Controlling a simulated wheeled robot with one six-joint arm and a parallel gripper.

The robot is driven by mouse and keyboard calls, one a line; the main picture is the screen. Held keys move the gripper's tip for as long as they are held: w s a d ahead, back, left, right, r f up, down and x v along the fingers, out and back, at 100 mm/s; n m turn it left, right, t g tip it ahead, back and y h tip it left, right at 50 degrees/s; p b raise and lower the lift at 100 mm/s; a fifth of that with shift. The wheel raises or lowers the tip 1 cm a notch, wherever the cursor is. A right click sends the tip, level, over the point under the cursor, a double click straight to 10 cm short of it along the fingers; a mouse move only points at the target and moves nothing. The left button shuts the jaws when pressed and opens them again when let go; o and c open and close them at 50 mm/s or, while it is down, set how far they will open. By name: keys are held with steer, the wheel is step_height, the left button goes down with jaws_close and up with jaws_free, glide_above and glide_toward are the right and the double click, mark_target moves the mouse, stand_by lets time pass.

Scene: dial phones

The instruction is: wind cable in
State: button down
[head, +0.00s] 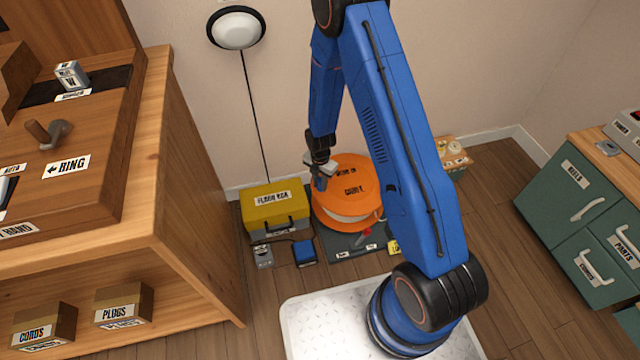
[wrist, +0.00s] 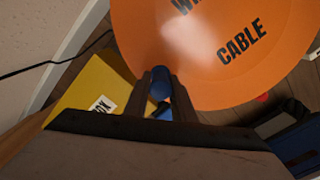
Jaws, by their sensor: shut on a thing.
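The orange cable reel (head: 349,184) stands on the floor against the back wall, its round top lettered "CABLE". Its face also fills the upper right of the wrist view (wrist: 215,45). My gripper (head: 320,180) is at the reel's left edge. In the wrist view my gripper (wrist: 160,88) is shut on a blue round handle (wrist: 160,76), which shows between the fingers at the rim. How the handle joins the reel is hidden. Pale cable shows below the orange disc in the head view.
A yellow floor box (head: 268,205) stands just left of the reel. A wooden cabinet (head: 190,190) is further left and green drawers (head: 570,200) are at the right. Wooden floor is open right of my arm.

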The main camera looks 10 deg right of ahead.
steer(key=shift+s+d, duration=0.1)
steer(key=shift+s, duration=0.05)
steer(key=c, duration=1.6)
jaws_free()
steer(key=shift+c, duration=0.2)
steer(key=shift+r, duration=0.6)
step_height(320, 180, up, 16)
steer(key=shift+r, duration=0.1)
